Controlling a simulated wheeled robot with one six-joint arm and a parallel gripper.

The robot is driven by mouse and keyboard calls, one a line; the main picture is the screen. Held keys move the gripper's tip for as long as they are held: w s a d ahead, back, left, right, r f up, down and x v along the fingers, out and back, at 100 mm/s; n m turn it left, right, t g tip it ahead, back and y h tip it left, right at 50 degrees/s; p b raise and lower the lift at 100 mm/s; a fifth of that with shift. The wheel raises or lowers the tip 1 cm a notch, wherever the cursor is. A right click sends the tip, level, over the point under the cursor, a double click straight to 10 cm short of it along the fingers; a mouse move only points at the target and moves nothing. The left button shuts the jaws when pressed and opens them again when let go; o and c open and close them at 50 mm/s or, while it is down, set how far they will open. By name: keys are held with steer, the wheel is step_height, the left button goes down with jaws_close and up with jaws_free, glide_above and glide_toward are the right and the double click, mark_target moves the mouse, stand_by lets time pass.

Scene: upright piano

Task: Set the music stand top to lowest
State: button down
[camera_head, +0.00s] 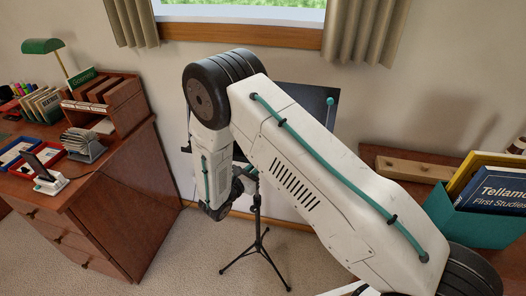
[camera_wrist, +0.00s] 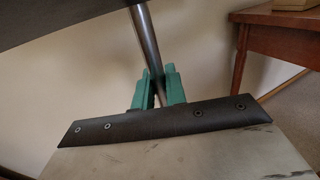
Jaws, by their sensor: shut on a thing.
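The music stand's dark desk (camera_head: 318,97) shows behind my arm in the head view, with its black tripod (camera_head: 258,243) on the carpet. In the wrist view, the dark underside of the desk (camera_wrist: 50,22) fills the upper left, and a silver pole (camera_wrist: 146,38) runs down from it, slightly tilted in the picture. My gripper (camera_wrist: 161,80) has teal fingers on both sides of this pole and is shut on it below the desk. The lower pole is hidden behind my gripper. In the head view, my arm hides the upper pole and the grasp.
A wooden desk (camera_head: 135,190) with books, a lamp and trays stands at left. At right, a wooden surface (camera_head: 385,153) holds a teal box (camera_head: 470,224) of books. A wooden table leg (camera_wrist: 240,72) stands right of the pole in the wrist view. Carpet around the tripod is clear.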

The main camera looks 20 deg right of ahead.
steer(key=f, duration=0.5)
steer(key=shift+s+f, duration=0.1)
steer(key=shift+s, duration=0.2)
steer(key=c, duration=1.5)
jaws_free()
steer(key=shift+w, duration=0.15)
steer(key=v, duration=0.7)
steer(key=shift+s+a, duration=0.3)
